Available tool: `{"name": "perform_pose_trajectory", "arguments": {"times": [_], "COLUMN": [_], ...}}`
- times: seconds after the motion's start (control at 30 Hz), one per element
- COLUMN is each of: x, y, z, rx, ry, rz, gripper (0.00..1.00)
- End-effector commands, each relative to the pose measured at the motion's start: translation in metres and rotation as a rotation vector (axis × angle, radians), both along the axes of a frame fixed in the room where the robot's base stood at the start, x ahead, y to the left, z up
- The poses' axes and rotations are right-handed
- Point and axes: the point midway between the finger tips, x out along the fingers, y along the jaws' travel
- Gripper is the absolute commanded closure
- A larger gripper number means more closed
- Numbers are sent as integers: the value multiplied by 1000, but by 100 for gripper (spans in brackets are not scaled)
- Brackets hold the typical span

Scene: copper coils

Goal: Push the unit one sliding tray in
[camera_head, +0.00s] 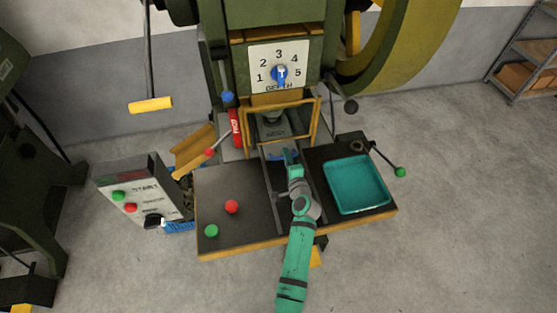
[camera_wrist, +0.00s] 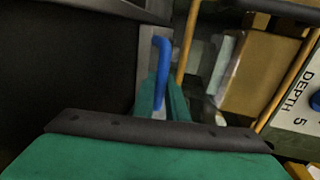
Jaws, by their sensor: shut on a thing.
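The press stands at the back, with a yellow guard frame (camera_head: 316,122) around its die opening. The sliding tray lies in the channel between the two dark table plates, in front of that frame; my arm covers much of it. A blue handle (camera_head: 276,157) is at its front. My gripper (camera_head: 290,158) is at this handle, just in front of the guard frame. In the wrist view, the blue handle (camera_wrist: 162,62) rises between the green fingers (camera_wrist: 162,97), which are shut on it.
A teal bin (camera_head: 356,185) sits on the right plate, beside a lever with a green knob (camera_head: 400,172). Red (camera_head: 232,206) and green (camera_head: 211,231) buttons are on the left plate. A control box (camera_head: 135,195) stands left. A red-knobbed lever (camera_head: 209,152) is near the frame.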

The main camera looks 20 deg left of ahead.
Motion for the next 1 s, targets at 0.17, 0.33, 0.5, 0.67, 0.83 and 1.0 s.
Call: {"name": "perform_pose_trajectory", "arguments": {"times": [0.17,0.33,0.5,0.67,0.83,1.0], "x": [4,4,4,3,2,1], "y": [-3,-3,-3,-4,-3,-4], "z": [1,1,1,-2,-4,-6], "rx": [1,0,0,-1,-2,-3], "ry": [0,-1,0,4,7,10], "rz": [-6,-6,-6,-5,-5,-4], "gripper": [100,100,69,69,69,69]}}
